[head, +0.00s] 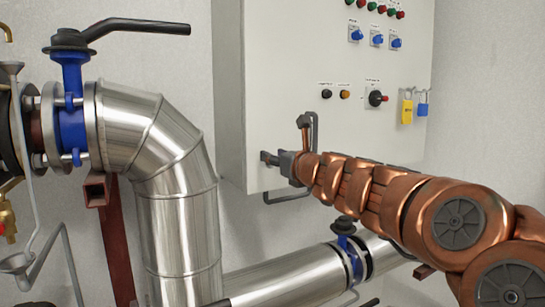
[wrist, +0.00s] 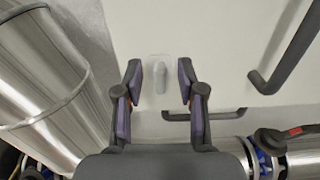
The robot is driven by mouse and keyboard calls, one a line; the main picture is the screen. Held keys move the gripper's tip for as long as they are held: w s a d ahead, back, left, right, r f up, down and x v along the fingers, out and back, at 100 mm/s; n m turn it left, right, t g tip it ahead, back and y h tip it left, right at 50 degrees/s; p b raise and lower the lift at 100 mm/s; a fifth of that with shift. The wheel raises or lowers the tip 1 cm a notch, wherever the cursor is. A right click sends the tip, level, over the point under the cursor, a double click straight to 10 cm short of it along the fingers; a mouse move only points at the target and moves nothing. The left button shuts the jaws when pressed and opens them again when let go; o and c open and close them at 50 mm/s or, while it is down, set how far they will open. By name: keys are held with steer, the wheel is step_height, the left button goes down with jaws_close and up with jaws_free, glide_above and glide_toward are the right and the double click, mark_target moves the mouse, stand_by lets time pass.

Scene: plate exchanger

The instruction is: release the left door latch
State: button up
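The cabinet door (head: 285,80) is a pale panel, and it also fills the upper middle of the wrist view (wrist: 225,40). A small light-grey latch (wrist: 160,74) sits on it in the wrist view, with a rounded upright lever. My gripper (wrist: 161,80) is open, with one finger to each side of the latch and a visible gap on both sides. In the head view my gripper (head: 285,142) is at the lower left part of the door and hides the latch. I cannot tell how far the fingertips are from the door surface.
A dark bar handle (wrist: 290,50) is right of my gripper, and another dark bar (wrist: 230,113) is below. A large silver pipe (head: 182,215) stands close on the left. Switches (head: 376,40), a red-black knob (head: 376,98) and padlocks (head: 407,110) are on the cabinet's upper right.

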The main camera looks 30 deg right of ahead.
steer(key=shift+w, duration=0.8)
steer(key=shift+c, duration=0.3)
jaws_close()
